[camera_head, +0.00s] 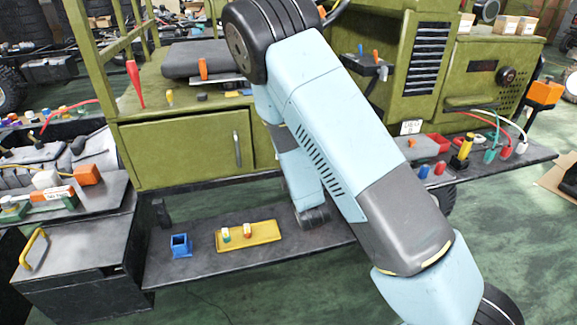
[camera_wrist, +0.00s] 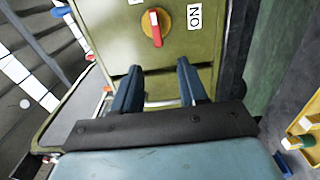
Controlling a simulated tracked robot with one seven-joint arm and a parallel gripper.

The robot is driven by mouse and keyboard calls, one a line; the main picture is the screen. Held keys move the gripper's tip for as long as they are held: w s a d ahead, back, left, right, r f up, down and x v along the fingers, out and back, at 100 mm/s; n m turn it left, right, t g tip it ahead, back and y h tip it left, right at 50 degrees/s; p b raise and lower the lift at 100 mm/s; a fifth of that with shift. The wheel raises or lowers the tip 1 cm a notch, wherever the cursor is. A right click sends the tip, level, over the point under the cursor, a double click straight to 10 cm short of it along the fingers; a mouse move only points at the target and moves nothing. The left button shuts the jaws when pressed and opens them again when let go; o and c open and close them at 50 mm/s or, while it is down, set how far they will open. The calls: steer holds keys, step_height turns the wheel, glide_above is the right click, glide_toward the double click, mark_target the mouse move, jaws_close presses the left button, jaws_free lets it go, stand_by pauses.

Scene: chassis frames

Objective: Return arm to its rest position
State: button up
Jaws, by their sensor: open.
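My gripper (camera_wrist: 158,82) is open and empty in the wrist view, its two dark blue fingers spread apart. The fingers point toward an olive-green panel (camera_wrist: 190,55). A rotary switch with a red and white handle on a yellow disc (camera_wrist: 166,17) is on that panel, beyond the fingertips and apart from them. In the head view my light blue arm runs from the lower right up to a dark joint at the top, then down behind itself. I cannot make out the gripper's fingers there.
A dark low shelf (camera_head: 200,263) holds a yellow tray (camera_head: 268,239) with two small parts and a blue open box (camera_head: 180,245). A green cabinet (camera_head: 185,150) stands behind. A right-hand shelf (camera_head: 535,152) carries coloured connectors and cables. Green floor shows in front.

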steer(key=s+d+r+m+g+h, duration=0.35)
steer(key=d+r+m+g, duration=0.25)
steer(key=d+r+m, duration=0.9)
steer(key=s+d+r+m+g, duration=0.2)
steer(key=s+r, duration=0.2)
steer(key=s, duration=0.5)
steer(key=s+d+r+m+g+h, duration=0.1)
steer(key=s+d+r+m+g, duration=0.1)
steer(key=s, duration=0.8)
steer(key=s+d+r+m+g, duration=0.1)
steer(key=s+d+r, duration=0.3)
steer(key=s, duration=0.5)
step_height(320, 180, up, 3)
steer(key=shift+s+d+f+m+g, duration=0.1)
steer(key=shift+s+d+m+g, duration=0.1)
steer(key=shift+m+g, duration=0.35)
steer(key=shift+h, duration=0.25)
steer(key=shift+c, duration=0.4)
